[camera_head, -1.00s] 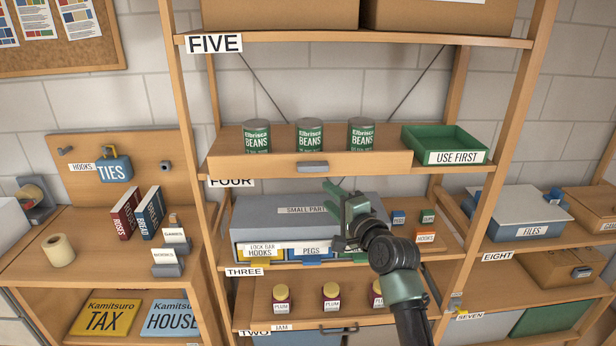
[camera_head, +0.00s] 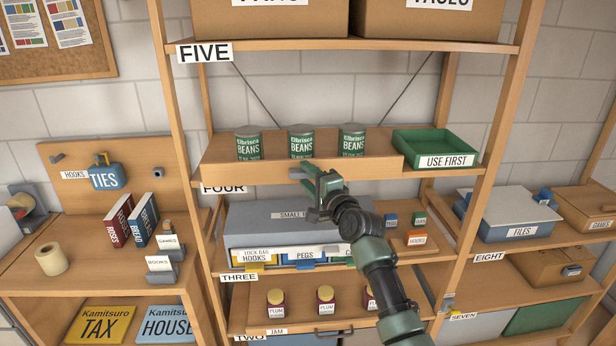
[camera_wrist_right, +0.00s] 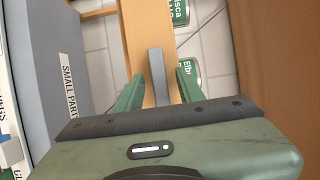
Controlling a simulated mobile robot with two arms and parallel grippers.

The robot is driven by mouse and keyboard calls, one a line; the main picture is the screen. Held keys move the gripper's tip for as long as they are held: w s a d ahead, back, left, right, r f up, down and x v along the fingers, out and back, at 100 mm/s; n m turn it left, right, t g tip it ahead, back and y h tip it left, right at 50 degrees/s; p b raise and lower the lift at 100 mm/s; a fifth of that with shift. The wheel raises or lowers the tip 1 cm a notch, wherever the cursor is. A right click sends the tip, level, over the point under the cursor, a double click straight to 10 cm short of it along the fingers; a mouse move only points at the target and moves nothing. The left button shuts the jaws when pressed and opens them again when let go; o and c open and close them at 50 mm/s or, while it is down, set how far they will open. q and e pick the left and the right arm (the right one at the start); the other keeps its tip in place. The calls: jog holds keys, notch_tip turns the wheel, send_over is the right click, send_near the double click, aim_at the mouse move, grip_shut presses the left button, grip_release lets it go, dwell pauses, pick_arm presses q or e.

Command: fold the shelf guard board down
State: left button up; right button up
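The guard board (camera_head: 365,167) is a wooden strip standing upright along the front of shelf FOUR, before three green bean cans (camera_head: 301,142). In the right wrist view the board (camera_wrist_right: 138,45) runs upward, and the grey handle (camera_wrist_right: 157,75) lies between the two green fingers (camera_wrist_right: 160,90). The fingers are spread, with a gap on each side of the handle. Whether the fingertips reach past the handle is hard to tell. My left gripper is not in view.
A green USE FIRST tray (camera_head: 433,145) sits right of the board. Below, on shelf THREE, is a grey SMALL PARTS case (camera_head: 255,218) close under my right arm. Jam jars (camera_head: 325,300) stand lower. Shelf posts (camera_head: 180,150) flank the opening.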

grip_shut()
jog(key=shift+f, duration=0.15)
dwell(1.3)
